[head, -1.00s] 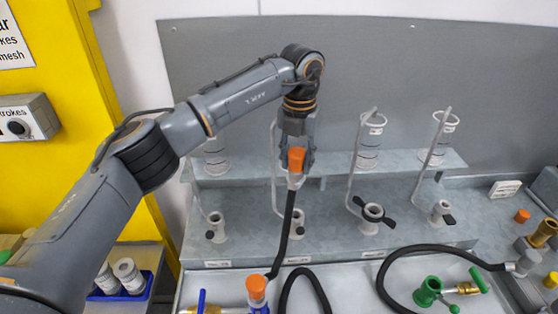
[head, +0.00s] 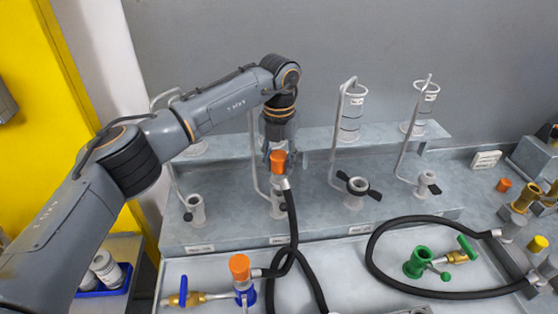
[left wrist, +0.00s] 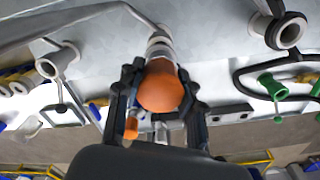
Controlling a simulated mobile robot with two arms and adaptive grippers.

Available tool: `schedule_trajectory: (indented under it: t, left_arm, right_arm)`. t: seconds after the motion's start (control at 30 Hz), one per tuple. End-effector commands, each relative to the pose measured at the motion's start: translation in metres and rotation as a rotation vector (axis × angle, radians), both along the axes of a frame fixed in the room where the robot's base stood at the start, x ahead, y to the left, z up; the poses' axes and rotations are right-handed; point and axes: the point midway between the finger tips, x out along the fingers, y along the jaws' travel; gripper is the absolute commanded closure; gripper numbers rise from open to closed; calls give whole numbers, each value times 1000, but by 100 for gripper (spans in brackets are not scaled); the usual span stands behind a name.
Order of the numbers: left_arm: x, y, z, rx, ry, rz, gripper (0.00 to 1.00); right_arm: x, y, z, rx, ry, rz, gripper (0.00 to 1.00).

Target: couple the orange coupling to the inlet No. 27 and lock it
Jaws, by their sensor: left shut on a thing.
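The orange coupling (head: 278,160) is in my left gripper (head: 278,150), with a black hose (head: 293,215) hanging from its side. It is upright, directly over the second inlet from the left (head: 278,208) on the grey bench. Whether it touches or is seated on that inlet I cannot tell. In the left wrist view the fingers (left wrist: 160,88) are shut around the orange coupling (left wrist: 162,92), and a pale collar lies beyond it. The inlet labels are too small to read. Any lock lever on this inlet is hidden. My right gripper is not in view.
Other inlets stand left (head: 195,210) and right (head: 355,190), with thin pipes and clear cylinders (head: 350,112) behind. In front are an orange-topped fitting (head: 240,268) with a blue valve, a green valve fitting (head: 420,262) and a looped black hose (head: 378,235).

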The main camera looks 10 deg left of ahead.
Motion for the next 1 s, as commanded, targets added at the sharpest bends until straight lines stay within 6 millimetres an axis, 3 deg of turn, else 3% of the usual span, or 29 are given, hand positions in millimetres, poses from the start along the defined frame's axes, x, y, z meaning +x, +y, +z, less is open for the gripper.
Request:
schedule_trajectory:
  t: [1.0]
  left_arm:
    - [-1, 0, -9, 0, -1, 0, 100]
  right_arm:
    - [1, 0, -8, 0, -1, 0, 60]
